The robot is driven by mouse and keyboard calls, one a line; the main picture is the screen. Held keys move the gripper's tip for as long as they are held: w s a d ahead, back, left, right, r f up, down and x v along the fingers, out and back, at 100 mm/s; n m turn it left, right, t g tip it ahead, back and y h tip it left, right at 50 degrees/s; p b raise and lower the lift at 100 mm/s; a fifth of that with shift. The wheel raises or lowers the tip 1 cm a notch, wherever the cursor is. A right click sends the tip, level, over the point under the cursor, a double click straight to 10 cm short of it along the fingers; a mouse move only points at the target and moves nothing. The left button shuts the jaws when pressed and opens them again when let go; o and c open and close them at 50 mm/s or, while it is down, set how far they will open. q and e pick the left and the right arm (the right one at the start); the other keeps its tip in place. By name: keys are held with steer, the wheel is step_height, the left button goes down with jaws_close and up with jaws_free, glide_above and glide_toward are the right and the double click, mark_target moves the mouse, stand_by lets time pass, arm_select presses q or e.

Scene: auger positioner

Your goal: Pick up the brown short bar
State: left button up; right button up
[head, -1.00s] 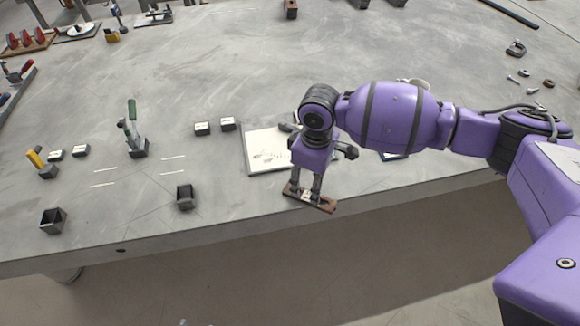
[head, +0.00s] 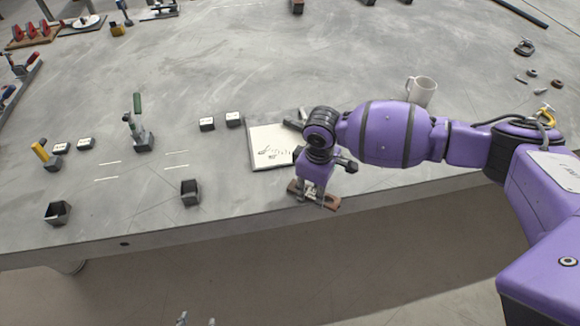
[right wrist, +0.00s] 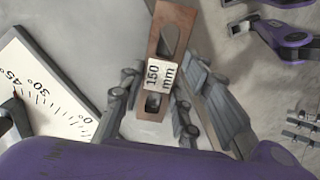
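The brown short bar (head: 328,203) lies at the table's front edge, below my right gripper. In the right wrist view the bar (right wrist: 172,32) has slots and a white "150 mm" label. My right gripper (head: 314,197) points down at the bar. In the right wrist view its fingers (right wrist: 160,88) stand on either side of the bar around the label, with narrow gaps showing. Two fingertips of my left gripper (head: 196,320) show apart at the bottom of the head view, off the table.
A white board with angle marks (head: 268,146) lies just left of my right gripper. A white mug (head: 422,91) stands behind my right arm.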

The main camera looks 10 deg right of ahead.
jaws_close()
